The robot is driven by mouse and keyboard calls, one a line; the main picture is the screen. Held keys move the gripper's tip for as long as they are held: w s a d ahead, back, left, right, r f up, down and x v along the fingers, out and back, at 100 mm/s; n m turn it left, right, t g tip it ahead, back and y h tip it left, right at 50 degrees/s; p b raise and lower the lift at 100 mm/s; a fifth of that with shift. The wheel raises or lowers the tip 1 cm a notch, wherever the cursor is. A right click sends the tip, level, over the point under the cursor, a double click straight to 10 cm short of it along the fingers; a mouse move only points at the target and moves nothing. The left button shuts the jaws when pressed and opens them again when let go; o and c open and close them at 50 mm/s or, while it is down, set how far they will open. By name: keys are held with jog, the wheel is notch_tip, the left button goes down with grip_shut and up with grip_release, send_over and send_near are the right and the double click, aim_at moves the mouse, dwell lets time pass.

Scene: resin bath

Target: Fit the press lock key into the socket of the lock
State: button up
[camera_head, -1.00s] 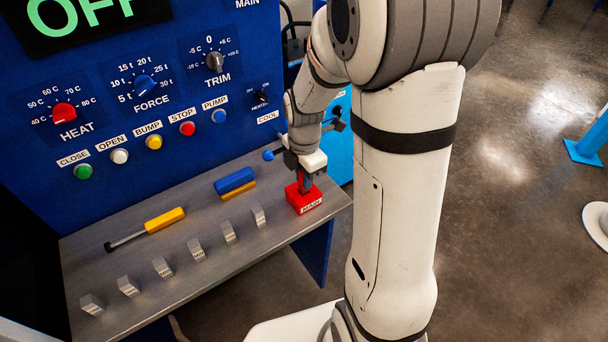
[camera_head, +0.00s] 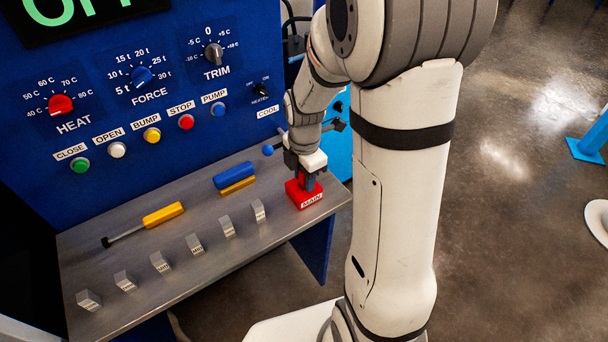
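A red block (camera_head: 306,198) with a white MAIN label sits at the right end of the grey metal shelf. My gripper (camera_head: 307,180) points down right over it, its fingertips at the block's top. A bit of red shows by the fingers, but I cannot tell whether they are closed on it. No separate key can be made out; anything between the fingers is too small and partly hidden. I cannot tell for sure which thing is the lock or where its socket is.
The shelf (camera_head: 185,262) also holds a yellow-handled tool (camera_head: 163,215), a blue-and-yellow block (camera_head: 234,178) and a row of several small grey blocks (camera_head: 194,244). The blue panel (camera_head: 150,45) with knobs and buttons rises behind. Open floor (camera_head: 530,240) lies to the right.

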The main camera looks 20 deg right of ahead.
jog(key=shift+o, duration=0.7)
notch_tip(320, 180, up, 8)
jog(key=shift+f, duration=0.1)
notch_tip(320, 180, up, 12)
jog(key=p, duration=0.9)
dwell(0.3)
